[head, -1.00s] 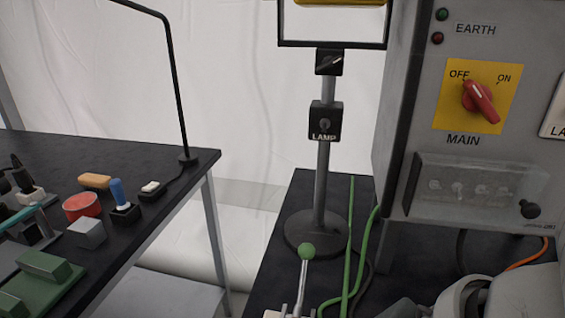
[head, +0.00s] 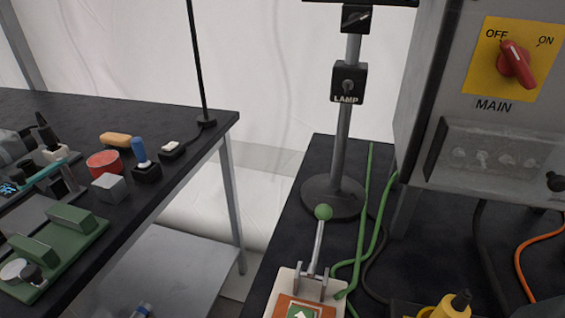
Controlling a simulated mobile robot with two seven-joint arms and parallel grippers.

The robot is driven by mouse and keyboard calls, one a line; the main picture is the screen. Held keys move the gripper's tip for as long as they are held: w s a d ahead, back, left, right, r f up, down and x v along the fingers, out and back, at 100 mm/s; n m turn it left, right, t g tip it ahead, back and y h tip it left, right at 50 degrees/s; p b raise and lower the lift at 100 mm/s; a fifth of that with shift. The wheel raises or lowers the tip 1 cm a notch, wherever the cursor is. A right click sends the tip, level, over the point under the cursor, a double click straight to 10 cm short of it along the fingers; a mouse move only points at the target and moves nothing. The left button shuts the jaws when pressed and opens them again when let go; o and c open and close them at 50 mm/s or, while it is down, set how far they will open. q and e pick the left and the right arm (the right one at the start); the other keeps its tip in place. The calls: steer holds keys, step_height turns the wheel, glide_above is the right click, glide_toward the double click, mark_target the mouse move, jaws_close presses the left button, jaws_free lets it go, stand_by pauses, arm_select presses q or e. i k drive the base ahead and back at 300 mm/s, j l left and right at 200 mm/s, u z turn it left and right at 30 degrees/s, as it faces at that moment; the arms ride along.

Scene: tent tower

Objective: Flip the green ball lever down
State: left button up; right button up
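The green ball (head: 323,212) tops a thin metal lever that stands up, tilted slightly, from a hinge on a pale base (head: 285,291). The base sits near the front of the right black table. An orange plate with a green label and white arrow (head: 302,312) shows at the bottom edge, partly cut off. Neither of my grippers is in view.
A lamp stand (head: 341,140) rises just behind the lever. Green cables (head: 362,225) run close to its right. A grey control box (head: 450,150) with a red MAIN switch (head: 516,65) stands at right. A yellow object (head: 447,308) lies at the bottom right. The left table (head: 95,112) holds several small items, with a gap between tables.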

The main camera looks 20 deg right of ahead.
mark_target(323, 212)
steer(key=j+z, duration=0.1)
steer(key=z, duration=0.3)
steer(key=i+j+z, duration=0.1)
steer(key=z, duration=0.3)
steer(key=j+z, duration=0.2)
steer(key=z, duration=0.25)
steer(key=j+z, duration=0.1)
steer(key=z, duration=0.3)
